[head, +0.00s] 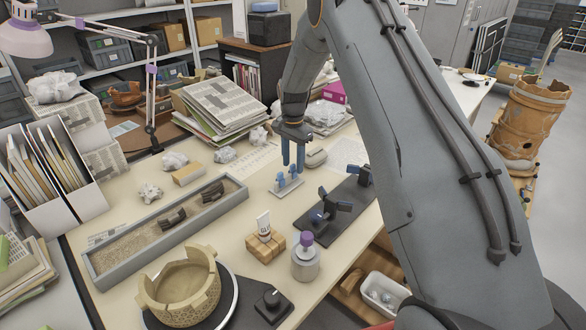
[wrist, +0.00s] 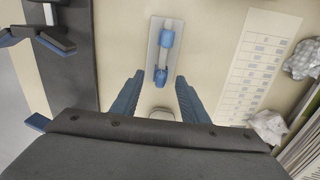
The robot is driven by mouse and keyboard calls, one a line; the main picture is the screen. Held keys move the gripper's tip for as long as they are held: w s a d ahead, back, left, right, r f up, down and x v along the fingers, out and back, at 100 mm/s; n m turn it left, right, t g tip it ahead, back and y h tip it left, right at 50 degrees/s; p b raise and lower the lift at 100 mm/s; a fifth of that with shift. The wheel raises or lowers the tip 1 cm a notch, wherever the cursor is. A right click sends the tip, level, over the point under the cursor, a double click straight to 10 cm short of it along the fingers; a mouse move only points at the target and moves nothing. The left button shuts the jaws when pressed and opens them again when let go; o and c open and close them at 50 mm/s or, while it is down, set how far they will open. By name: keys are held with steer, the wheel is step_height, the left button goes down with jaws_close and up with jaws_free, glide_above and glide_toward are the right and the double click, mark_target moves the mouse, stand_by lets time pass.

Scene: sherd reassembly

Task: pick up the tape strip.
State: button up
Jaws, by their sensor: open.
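A small pale plate (head: 287,188) lies on the table and carries two small blue pieces; the plate also shows in the wrist view (wrist: 154,52). One blue piece (wrist: 166,38) sits mid-plate and a second blue piece (wrist: 160,77) at the near end. Which of them is the tape strip, I cannot tell for sure. My gripper (head: 293,158) points down above the plate, its blue fingers apart. In the wrist view my gripper (wrist: 160,84) is open and empty, with the near blue piece seen between its fingertips. Neither finger clearly touches anything.
A dark board with clamps (head: 322,222) lies just right of the plate. A sand tray (head: 110,267) with dark sherds is at left. A purple-capped bottle (head: 305,263), a tube on a wooden block (head: 265,247) and a tan pot (head: 170,310) stand in front. A printed sheet (wrist: 258,62) lies beside the plate.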

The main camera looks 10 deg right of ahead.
mark_target(293, 171)
steer(key=shift+f+p, duration=0.3)
steer(key=shift+f, duration=1.1)
steer(key=shift+c, duration=0.2)
steer(key=c, duration=0.8)
steer(key=shift+o, duration=0.2)
